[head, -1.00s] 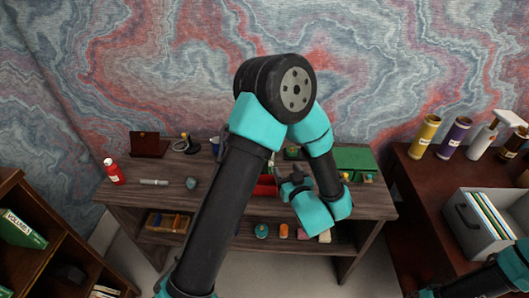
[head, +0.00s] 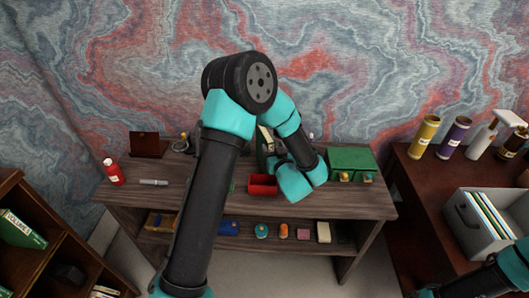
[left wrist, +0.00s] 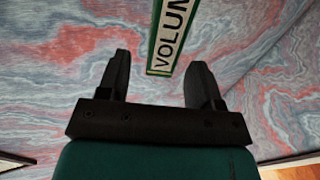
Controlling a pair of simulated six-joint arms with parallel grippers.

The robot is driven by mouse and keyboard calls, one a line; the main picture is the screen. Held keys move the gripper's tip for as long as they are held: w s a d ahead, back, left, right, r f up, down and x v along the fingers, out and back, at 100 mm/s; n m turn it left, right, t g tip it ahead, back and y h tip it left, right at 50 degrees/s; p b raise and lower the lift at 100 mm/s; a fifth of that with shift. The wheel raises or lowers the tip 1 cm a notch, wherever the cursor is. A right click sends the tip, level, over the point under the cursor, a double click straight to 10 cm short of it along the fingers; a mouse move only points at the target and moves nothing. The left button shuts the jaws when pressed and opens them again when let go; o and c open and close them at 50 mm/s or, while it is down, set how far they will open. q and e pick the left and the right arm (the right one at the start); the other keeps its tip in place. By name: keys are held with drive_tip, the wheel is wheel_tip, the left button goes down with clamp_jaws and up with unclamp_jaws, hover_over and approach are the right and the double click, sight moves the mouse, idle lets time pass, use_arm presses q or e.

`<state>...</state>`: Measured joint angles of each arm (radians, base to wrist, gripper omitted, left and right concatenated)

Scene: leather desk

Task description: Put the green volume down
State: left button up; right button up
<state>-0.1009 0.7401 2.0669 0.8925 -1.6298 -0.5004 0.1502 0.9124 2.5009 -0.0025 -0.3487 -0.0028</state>
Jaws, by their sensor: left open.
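A green volume (left wrist: 170,36) with a white spine label reading "VOLUM" shows in the left wrist view, its lower end near the gap between my fingers. In the head view a narrow green and white upright piece of it (head: 263,147) shows on the desk beside my left wrist, mostly hidden by my arm. My left gripper (left wrist: 160,62) is open, with a finger on each side of the volume's lower end. I cannot tell whether either finger touches it. In the head view my left gripper (head: 272,162) is partly hidden.
A red tray (head: 262,186) and a green box (head: 351,159) stand on the desk (head: 340,201). A red bottle (head: 113,172) and a dark stand (head: 149,145) are at the left. Another green volume (head: 20,230) is in the left shelf. A grey bin (head: 480,228) stands right.

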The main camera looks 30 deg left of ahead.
sight(268, 140)
use_arm(q)
drive_tip(key=shift+a, duration=0.1)
drive_tip(key=shift+f+x, duration=0.2)
drive_tip(key=shift+x, duration=2.35)
drive_tip(key=shift+c, duration=0.3)
clamp_jaws()
